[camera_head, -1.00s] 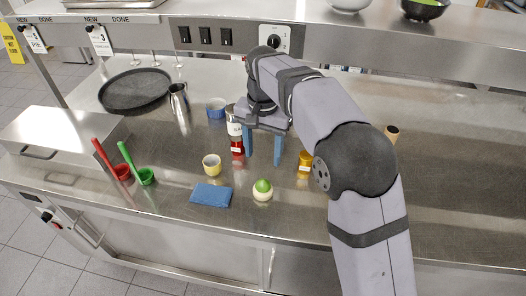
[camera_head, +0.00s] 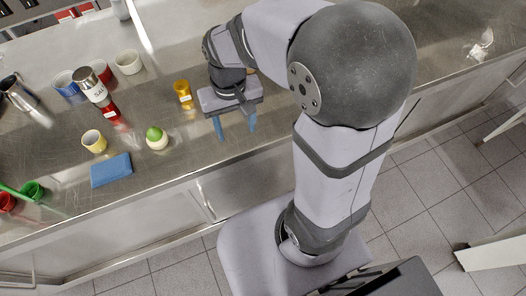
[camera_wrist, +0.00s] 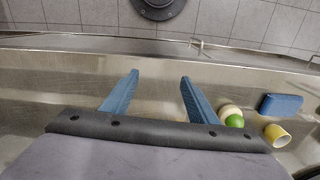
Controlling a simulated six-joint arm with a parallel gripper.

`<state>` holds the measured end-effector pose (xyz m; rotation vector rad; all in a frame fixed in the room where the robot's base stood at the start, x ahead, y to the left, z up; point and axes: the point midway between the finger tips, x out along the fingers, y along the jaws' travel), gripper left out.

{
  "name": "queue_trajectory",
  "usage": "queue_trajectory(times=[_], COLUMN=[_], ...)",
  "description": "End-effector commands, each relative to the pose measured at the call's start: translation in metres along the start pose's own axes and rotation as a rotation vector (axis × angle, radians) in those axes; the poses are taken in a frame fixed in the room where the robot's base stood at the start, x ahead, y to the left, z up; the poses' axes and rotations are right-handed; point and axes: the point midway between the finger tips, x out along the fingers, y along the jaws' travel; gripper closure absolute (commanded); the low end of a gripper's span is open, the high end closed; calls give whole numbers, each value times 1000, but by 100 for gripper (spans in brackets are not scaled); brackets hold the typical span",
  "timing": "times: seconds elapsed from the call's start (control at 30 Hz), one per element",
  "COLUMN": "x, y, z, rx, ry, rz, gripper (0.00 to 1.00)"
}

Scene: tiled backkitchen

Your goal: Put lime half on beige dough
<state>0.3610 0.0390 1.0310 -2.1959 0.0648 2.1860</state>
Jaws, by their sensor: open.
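In the wrist view the lime half (camera_wrist: 235,121) and the dough (camera_wrist: 229,110) show together to the right of the right finger. My gripper (camera_head: 235,128) is open and empty, with its two blue fingers apart and pointing down near the counter's front edge. It also shows in the wrist view (camera_wrist: 158,85), with nothing between the fingers. It is apart from the lime and dough.
A blue sponge or cloth (camera_head: 111,170) and a yellow cup (camera_head: 94,141) stand left of the dough. A yellow-orange jar (camera_head: 183,91) is behind it, and red, salt-labelled (camera_head: 91,86) and white containers stand farther back. Counter right of my gripper is mostly clear.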

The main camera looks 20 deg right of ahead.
Motion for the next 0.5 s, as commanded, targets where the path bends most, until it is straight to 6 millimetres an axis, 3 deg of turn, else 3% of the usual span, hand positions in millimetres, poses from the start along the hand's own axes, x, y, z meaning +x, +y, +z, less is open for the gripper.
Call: queue_trajectory(times=[0.03,0.2,0.33,0.5], x=[6,24,32,34], y=[12,35,42,44], z=[17,57,74,79], rx=[-4,-38,-52,-57], ry=[-1,-2,-3,-2], rz=[0,1,1,1], gripper=[46,46,46,46])
